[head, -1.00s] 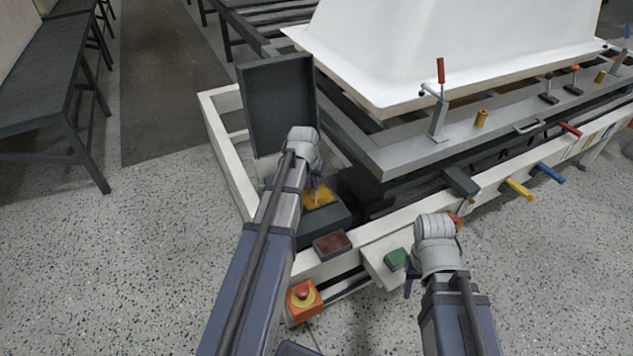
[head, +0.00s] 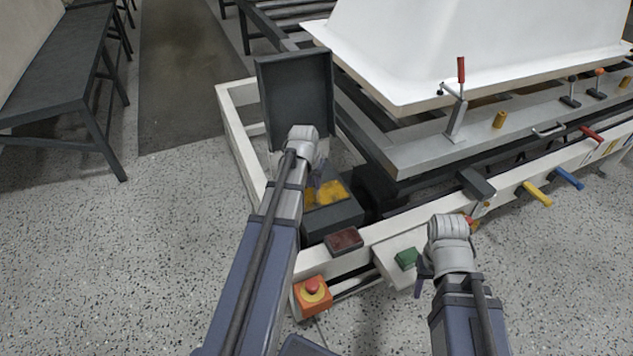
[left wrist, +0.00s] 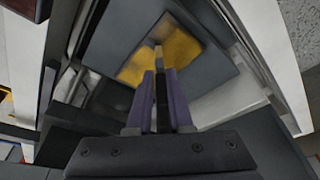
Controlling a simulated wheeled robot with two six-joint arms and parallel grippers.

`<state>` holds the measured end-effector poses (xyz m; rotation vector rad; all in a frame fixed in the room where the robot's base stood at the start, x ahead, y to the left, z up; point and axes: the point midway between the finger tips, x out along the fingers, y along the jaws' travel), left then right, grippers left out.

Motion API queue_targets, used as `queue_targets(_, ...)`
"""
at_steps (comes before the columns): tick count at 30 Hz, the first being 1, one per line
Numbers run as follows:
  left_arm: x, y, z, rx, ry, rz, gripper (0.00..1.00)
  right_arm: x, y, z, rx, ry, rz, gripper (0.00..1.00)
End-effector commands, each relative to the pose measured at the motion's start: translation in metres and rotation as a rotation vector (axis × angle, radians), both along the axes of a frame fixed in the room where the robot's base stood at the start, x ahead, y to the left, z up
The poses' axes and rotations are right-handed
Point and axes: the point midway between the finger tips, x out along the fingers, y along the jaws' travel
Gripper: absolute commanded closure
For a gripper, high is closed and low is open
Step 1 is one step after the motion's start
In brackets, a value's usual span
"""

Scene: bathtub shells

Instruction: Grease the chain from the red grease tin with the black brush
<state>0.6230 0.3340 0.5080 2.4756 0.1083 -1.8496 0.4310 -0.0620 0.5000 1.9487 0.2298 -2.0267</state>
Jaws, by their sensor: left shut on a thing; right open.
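My left gripper (head: 317,182) is shut on the black brush (left wrist: 160,92), which stands out between the purple fingers in the left wrist view, its pale tip forward. The tip is over patchy amber-yellow stuff (head: 326,193) in an open dark box (head: 334,217); I cannot tell whether it touches. A small dark red block-like thing (head: 343,241), perhaps the red grease tin, sits on the white frame in front of the box. I cannot make out a chain for sure. My right gripper (head: 424,272) is open and empty beside a green block.
The dark lid (head: 295,100) stands upright behind the box. An orange box with a red button (head: 312,293) is at the frame's near corner. The green block (head: 406,259) is by my right gripper. A white tub shell (head: 480,50) rests on the grey bench to the right.

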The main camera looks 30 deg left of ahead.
Motion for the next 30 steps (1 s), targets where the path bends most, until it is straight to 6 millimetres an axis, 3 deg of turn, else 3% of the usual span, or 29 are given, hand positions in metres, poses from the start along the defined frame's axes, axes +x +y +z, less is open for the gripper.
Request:
queue_targets(7, -0.017, 0.013, -0.001, -0.001, 0.0, 0.002, 1.0, 0.0, 0.0, -0.001, 0.0, 0.0, 0.0, 0.5)
queue_targets(17, -0.022, 0.018, -0.001, 0.0, 0.001, 0.001, 1.0, 0.0, 0.0, -0.001, 0.0, 0.0, 0.0, 0.5)
queue_targets(30, -0.045, 0.038, 0.001, 0.0, 0.0, 0.001, 1.0, 0.0, 0.0, 0.001, 0.0, 0.0, 0.0, 0.5)
